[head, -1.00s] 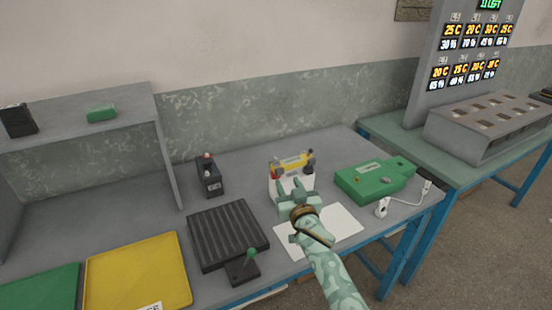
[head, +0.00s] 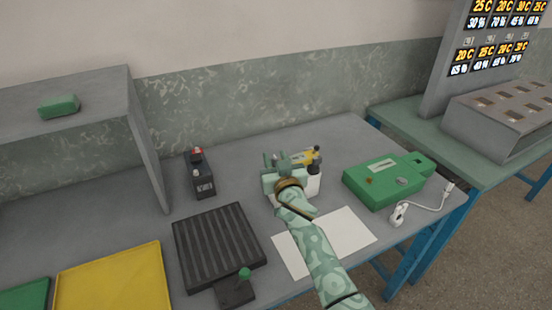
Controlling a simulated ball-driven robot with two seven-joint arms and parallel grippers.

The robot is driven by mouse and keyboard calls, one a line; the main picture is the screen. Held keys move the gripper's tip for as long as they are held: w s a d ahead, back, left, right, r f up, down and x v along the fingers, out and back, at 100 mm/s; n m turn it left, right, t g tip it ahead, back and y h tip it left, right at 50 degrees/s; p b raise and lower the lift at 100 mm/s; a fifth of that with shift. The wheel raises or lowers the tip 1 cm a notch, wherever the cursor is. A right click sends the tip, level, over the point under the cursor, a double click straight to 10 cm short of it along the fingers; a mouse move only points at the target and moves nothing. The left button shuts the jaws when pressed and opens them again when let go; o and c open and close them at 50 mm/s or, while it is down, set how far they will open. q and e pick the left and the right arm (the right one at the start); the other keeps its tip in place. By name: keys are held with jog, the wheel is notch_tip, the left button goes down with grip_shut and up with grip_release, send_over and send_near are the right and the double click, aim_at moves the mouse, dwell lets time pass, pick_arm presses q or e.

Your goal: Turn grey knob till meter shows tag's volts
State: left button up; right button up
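A yellow device (head: 306,157) sits on a white block (head: 313,184) towards the back of the bench, with dark posts at its right end. I cannot make out a meter reading or a tag's volts. My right gripper (head: 284,160) is in front of the yellow device and hides its left part. Its fingers look apart; I cannot tell whether they touch anything. A green box (head: 385,188) right of it has a small grey round knob (head: 402,181) and a brownish one on top. My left gripper is not in view.
A white sheet (head: 345,240) lies under my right forearm. A white cable (head: 425,207) is at right.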

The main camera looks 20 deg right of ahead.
grip_shut()
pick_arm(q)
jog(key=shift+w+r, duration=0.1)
